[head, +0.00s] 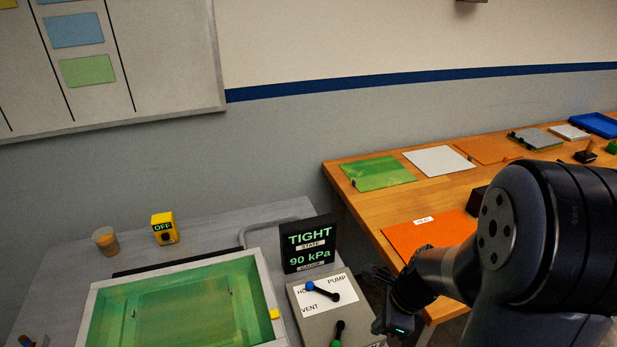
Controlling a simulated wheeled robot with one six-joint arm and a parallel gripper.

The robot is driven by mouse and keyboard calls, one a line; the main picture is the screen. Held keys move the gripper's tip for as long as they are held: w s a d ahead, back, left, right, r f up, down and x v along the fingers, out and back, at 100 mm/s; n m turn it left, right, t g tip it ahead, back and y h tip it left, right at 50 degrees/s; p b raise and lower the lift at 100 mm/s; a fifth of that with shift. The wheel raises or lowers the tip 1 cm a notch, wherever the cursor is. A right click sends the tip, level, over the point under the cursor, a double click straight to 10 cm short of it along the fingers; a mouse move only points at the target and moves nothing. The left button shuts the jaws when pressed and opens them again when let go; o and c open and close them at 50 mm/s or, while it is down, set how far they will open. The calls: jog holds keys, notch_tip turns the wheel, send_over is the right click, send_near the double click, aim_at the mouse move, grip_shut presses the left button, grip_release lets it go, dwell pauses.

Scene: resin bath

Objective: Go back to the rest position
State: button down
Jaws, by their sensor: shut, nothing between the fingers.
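My gripper (381,300) shows at the lower middle right of the head view, at the end of my dark arm. It is shut and empty, and hangs just right of the control box (295,298) and left of the wooden table's near edge. It appears apart from both. The fingertips are small and dark here. Part of the gripper is hidden by its own wrist.
A green-lined bath (270,281) with a pale rim stands at lower left. A black display (309,243) reads "TIGHT" and "90 kPa". A yellow "OFF" box (165,228) and a cup (105,241) stand behind. The wooden table (380,205) holds an orange mat (425,232) and several sheets.

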jog(key=b+x, duration=0.1)
jog(key=x, duration=0.7)
jog(key=shift+f, duration=0.15)
jog(key=shift+w+a+n, duration=0.1)
jog(key=shift+w+n, duration=0.4)
jog(key=shift+n, duration=0.2)
jog(key=n, duration=0.1)
jog(key=w+n+g, duration=0.1)
jog(key=n+b, duration=0.1)
jog(key=shift+w+a+n+g, duration=0.2)
jog(key=shift+w+n+g, duration=0.1)
jog(key=shift+n, duration=0.1)
jog(key=n, duration=0.1)
jog(key=w+n, duration=0.1)
jog(key=n, duration=0.1)
jog(key=w+n+g, duration=0.1)
jog(key=shift+d+f+n+h, duration=0.15)
jog(key=shift+d+n+h, duration=0.1)
jog(key=shift+n+h, duration=0.15)
jog(key=shift+w+n+g, duration=0.4)
jog(key=shift+w+n, duration=0.1)
jog(key=shift+n, duration=0.7)
jog(key=shift+n+h, duration=0.3)
jog(key=w+d, duration=0.1)
jog(key=w+d+b, duration=0.1)
jog(key=w, duration=0.1)
jog(key=shift+w+d+r, duration=0.1)
jog(key=shift+d+r, duration=0.15)
jog(key=shift+r, duration=0.05)
jog(key=v, duration=0.6)
